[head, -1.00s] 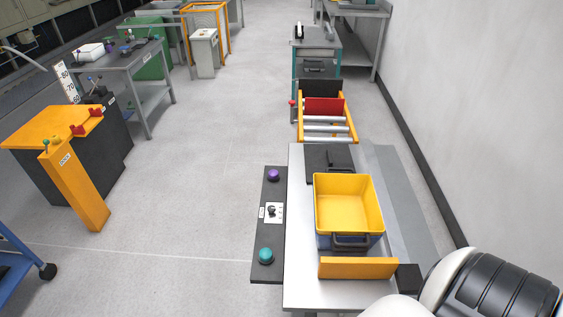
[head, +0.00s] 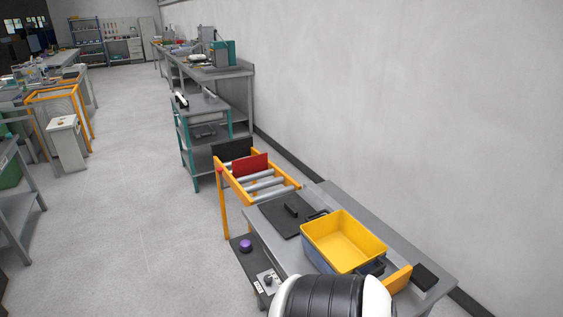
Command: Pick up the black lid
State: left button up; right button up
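The black lid (head: 273,215) is a flat dark plate with a raised handle (head: 291,210). It lies on the far left part of the grey table, beside a yellow-lined bin (head: 343,238). The bin seems to overlap the lid's near right edge in the picture, and I cannot tell if they touch. Neither of my grippers is in view. A black and white part of my own body shows at the bottom of the head view, well short of the lid.
The grey table (head: 432,272) stands by the white wall. An orange roller frame (head: 224,200) with a red panel (head: 250,166) adjoins its far end. A dark side shelf with a purple button (head: 246,246) is on the left. Open floor (head: 130,220) lies left of the table.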

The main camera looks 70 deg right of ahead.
aim_at(287, 212)
jog(key=i+z, duration=0.65)
jog(key=z, duration=0.2)
jog(key=i+j+z, duration=0.2)
jog(key=z, duration=0.2)
jog(key=i, duration=0.1)
